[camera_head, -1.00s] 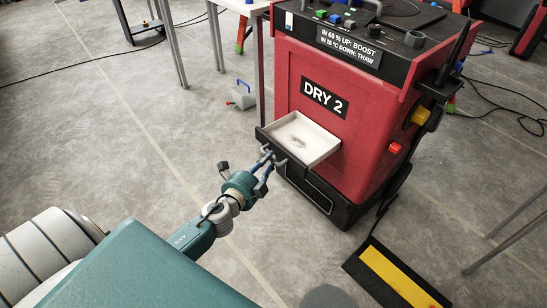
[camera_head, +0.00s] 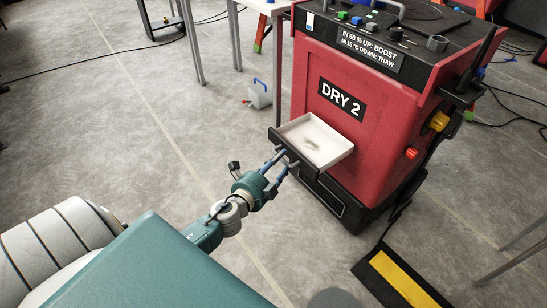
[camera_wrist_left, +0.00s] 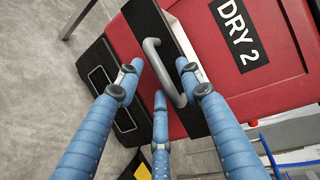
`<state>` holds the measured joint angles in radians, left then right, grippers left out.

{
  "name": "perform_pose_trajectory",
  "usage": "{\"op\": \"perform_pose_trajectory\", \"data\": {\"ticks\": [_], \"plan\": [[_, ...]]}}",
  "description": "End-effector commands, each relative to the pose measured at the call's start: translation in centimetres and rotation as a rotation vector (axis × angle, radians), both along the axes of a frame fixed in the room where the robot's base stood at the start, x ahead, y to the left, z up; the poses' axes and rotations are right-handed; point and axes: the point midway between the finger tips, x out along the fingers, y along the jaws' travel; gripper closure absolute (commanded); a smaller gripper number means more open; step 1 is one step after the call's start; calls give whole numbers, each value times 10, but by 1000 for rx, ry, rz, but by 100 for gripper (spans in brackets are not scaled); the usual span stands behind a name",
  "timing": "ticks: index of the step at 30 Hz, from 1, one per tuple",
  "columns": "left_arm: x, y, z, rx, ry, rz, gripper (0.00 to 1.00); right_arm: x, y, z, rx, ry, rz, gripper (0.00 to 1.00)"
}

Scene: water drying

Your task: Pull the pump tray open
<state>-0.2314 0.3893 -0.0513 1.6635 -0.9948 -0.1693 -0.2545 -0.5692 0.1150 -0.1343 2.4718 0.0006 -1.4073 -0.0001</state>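The pump tray (camera_head: 335,157) is a shallow white tray with a black front. It stands well out from the red machine marked DRY 2 (camera_head: 378,112). Its grey bar handle (camera_wrist_left: 154,56) is on the black front (camera_wrist_left: 171,30), seen in the left wrist view. My left gripper (camera_head: 284,158) is at the tray front. Its blue fingers are spread apart in the left wrist view (camera_wrist_left: 159,78), with the handle between them; no firm grip on it shows. My right gripper is not in view.
A yellow and black mat or plate (camera_head: 402,279) lies on the floor at the lower right. A white table (camera_head: 262,6) stands behind, with a small grey container (camera_head: 260,94) on the floor near it. Cables lie at the right. The grey floor left of the machine is open.

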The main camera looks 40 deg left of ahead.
Motion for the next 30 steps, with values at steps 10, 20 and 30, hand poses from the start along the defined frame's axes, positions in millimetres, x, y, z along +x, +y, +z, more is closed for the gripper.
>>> {"op": "perform_pose_trajectory", "data": {"ticks": [10,20,30], "plan": [[-63,-6,10,-2,5,2,63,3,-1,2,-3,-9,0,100],[-110,-10,21,-1,2,0,63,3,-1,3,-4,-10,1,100],[-115,-10,22,1,1,0,63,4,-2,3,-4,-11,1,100]]}}
